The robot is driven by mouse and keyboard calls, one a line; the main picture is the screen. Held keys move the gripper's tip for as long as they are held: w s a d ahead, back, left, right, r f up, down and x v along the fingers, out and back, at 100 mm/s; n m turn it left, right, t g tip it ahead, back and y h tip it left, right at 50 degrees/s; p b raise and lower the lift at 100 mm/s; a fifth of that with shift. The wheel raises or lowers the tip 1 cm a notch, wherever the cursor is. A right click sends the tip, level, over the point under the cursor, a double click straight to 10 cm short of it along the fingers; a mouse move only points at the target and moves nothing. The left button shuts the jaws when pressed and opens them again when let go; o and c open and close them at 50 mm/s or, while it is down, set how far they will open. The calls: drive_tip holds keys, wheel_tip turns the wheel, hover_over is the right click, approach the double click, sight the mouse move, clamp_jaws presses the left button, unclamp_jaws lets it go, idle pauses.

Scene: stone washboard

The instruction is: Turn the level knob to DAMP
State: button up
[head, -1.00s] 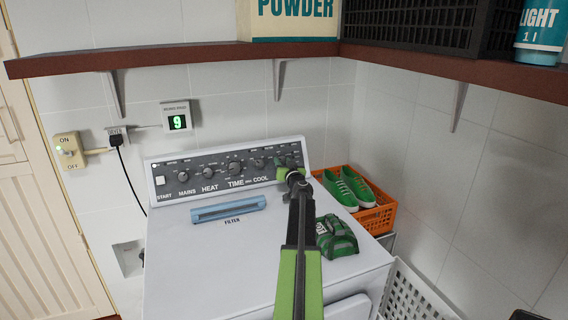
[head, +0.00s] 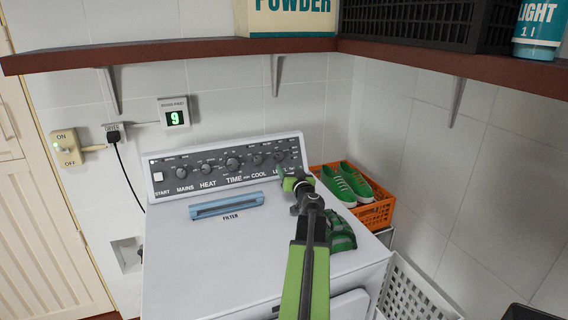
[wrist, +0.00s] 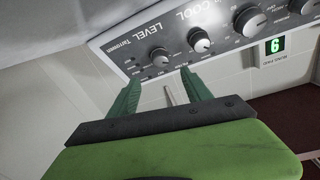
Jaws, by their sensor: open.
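The level knob (head: 279,157) is the dark round knob at the right end of the dryer's control panel (head: 220,158). In the wrist view the level knob (wrist: 160,56) shows beside the LEVEL label, just beyond my fingertips. Its pointer setting and the DAMP mark are too small to read. My gripper (head: 298,182) is in front of the panel's right end, below the knob, and covers part of the LEVEL label. In the wrist view my gripper (wrist: 160,82) has its two green fingers apart, with nothing held. The fingers look apart from the knob.
The cool knob (head: 257,160) sits close left of the level knob. A blue filter handle (head: 227,205) and a green bag (head: 341,234) are on the dryer top. An orange crate (head: 377,215) with green shoes stands right. A brown shelf (head: 200,50) overhangs the panel.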

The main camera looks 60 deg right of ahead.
drive_tip(key=v, duration=0.6)
drive_tip(key=shift+s+a, duration=0.25)
drive_tip(key=shift+s, duration=0.05)
drive_tip(key=shift+w, duration=0.15)
